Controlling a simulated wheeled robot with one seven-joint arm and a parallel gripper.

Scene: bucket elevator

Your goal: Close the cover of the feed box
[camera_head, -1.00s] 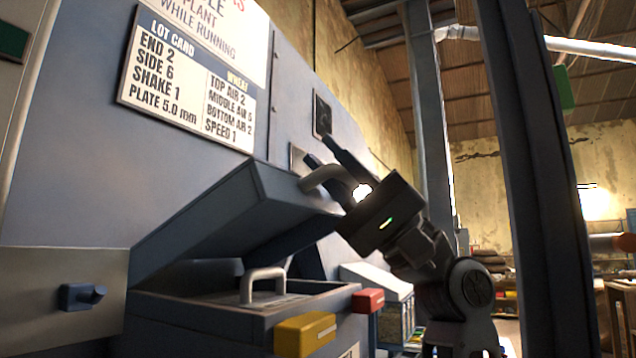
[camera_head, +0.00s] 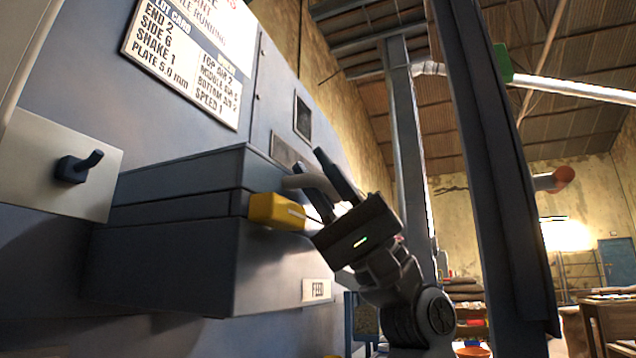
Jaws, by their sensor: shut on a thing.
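The blue-grey feed box (camera_head: 190,265) juts from the machine wall, with a white FEED label (camera_head: 317,290) low on its right side. Its cover (camera_head: 190,172) lies down over the box, roughly level, with its edge along the rim. I cannot tell whether a thin gap is left. The inside of the box is hidden. A yellow block (camera_head: 275,211) sits on the box's front corner, just below the cover.
A plate with a dark blue lever (camera_head: 78,166) is on the wall at left. The lot card (camera_head: 185,55) hangs above the box. A dark steel post (camera_head: 490,160) stands to the right of my arm. Workbenches are farther back at right.

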